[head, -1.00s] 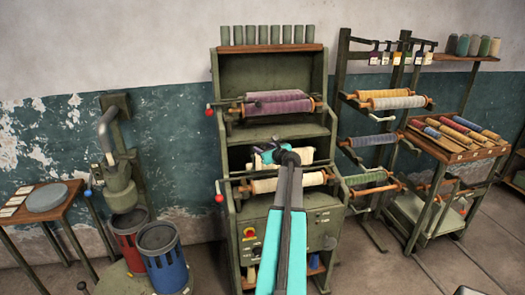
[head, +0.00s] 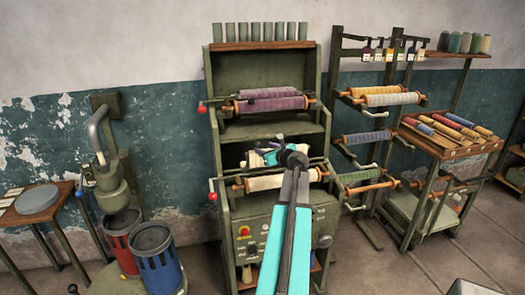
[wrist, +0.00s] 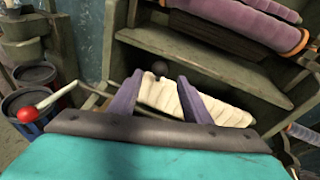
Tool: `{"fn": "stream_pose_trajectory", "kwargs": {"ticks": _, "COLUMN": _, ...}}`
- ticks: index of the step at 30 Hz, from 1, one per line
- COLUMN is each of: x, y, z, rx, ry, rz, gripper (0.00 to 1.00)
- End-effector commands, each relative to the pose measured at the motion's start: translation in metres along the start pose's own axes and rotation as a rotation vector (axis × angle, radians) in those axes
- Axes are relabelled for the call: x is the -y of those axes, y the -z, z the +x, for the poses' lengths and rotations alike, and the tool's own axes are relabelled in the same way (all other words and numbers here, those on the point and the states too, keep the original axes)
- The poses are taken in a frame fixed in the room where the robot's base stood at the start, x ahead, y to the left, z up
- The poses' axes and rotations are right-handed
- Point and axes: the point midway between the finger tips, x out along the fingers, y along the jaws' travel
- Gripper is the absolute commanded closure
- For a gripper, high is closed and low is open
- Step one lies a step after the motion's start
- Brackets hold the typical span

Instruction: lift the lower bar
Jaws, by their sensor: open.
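The green machine (head: 265,75) holds purple rolls at the top and a cream roll (head: 270,182) below. In the wrist view, the cream roll (wrist: 195,102) lies just beyond my gripper's fingers. A thin dark bar (wrist: 97,93) runs from the left toward the left finger, and I take it for the lower bar. A dark ball knob (wrist: 160,68) shows between the fingertips, apart from both. My gripper (wrist: 158,82) is open with nothing between its pads. In the head view, my gripper (head: 263,152) is in front of the lower opening, and my arm hides part of the roll.
A red-balled lever (wrist: 25,115) sticks out at the machine's left, and the purple roll (wrist: 240,22) is above. Red and blue bins (head: 158,262) stand left of the machine. A rack with rolls (head: 390,98) stands to the right.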

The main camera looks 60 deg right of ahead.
Motion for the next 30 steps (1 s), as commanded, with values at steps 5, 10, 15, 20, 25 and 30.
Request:
{"fn": "stream_pose_trajectory", "kwargs": {"ticks": 5, "x": -0.001, "y": 0.002, "z": -0.024, "rx": 0.0, "ry": 0.002, "rz": 0.0, "gripper": 0.56}}
{"fn": "stream_pose_trajectory", "kwargs": {"ticks": 10, "x": -0.001, "y": 0.001, "z": -0.041, "rx": 0.001, "ry": 0.001, "rz": 0.0, "gripper": 0.56}}
{"fn": "stream_pose_trajectory", "kwargs": {"ticks": 15, "x": 0.0, "y": 0.001, "z": -0.052, "rx": 0.0, "ry": 0.0, "rz": 0.0, "gripper": 0.56}}
{"fn": "stream_pose_trajectory", "kwargs": {"ticks": 20, "x": 0.0, "y": 0.0, "z": -0.055, "rx": 0.0, "ry": 0.0, "rz": 0.001, "gripper": 0.56}}
{"fn": "stream_pose_trajectory", "kwargs": {"ticks": 25, "x": 0.0, "y": 0.0, "z": -0.054, "rx": 0.0, "ry": -0.001, "rz": 0.001, "gripper": 0.56}}
{"fn": "stream_pose_trajectory", "kwargs": {"ticks": 30, "x": 0.0, "y": 0.0, "z": -0.054, "rx": 0.0, "ry": -0.001, "rz": 0.001, "gripper": 0.56}}
